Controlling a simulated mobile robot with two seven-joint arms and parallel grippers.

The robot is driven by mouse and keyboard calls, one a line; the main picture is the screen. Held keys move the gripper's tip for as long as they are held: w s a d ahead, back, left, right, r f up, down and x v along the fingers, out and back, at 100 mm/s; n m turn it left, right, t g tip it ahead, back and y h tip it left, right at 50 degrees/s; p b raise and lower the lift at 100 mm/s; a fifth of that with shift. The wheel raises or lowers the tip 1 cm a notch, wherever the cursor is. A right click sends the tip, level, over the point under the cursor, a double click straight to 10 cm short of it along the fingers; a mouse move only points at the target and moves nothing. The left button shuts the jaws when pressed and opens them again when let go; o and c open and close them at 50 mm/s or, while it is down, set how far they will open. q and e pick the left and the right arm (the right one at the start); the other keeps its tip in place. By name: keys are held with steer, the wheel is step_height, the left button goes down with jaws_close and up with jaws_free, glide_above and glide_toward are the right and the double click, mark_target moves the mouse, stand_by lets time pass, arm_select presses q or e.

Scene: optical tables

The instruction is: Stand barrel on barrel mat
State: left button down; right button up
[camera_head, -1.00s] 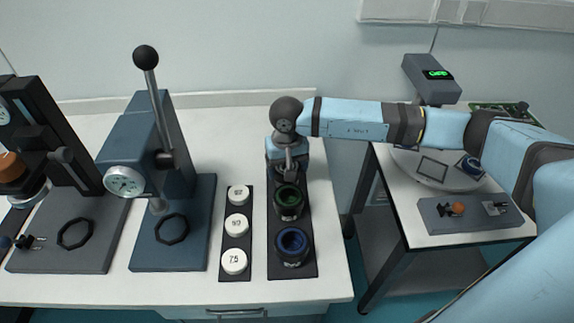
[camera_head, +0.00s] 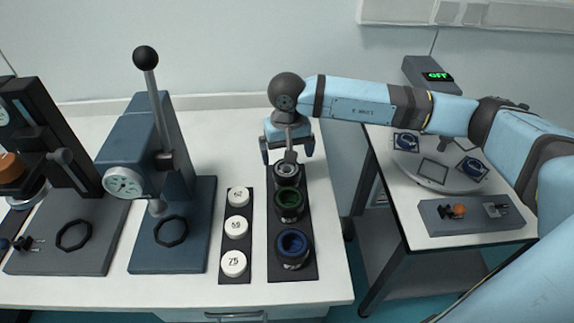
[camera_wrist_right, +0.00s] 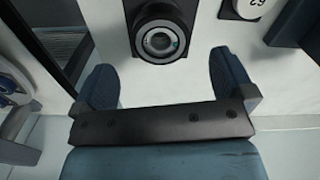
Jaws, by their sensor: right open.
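A dark barrel with a pale ring and a glassy top (camera_head: 287,171) stands upright at the far end of the long dark mat (camera_head: 292,274). A green-topped barrel (camera_head: 289,203) and a blue-topped barrel (camera_head: 293,247) stand nearer on the same mat. My right gripper (camera_head: 287,155) is open and empty, just above and behind the dark barrel. In the right wrist view, the dark barrel (camera_wrist_right: 160,40) stands just beyond the spread fingertips (camera_wrist_right: 162,63), and they look clear of it. My left gripper is out of view.
A strip with white numbered discs (camera_head: 236,227) lies left of the mat. A blue lever press (camera_head: 170,150) and a black stand (camera_head: 55,140) stand farther left. The right side table holds a round plate (camera_head: 425,180) and a grey block (camera_head: 470,214).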

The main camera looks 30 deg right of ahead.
step_height(320, 180, up, 6)
steer(key=shift+r, duration=0.2)
stand_by(0.5)
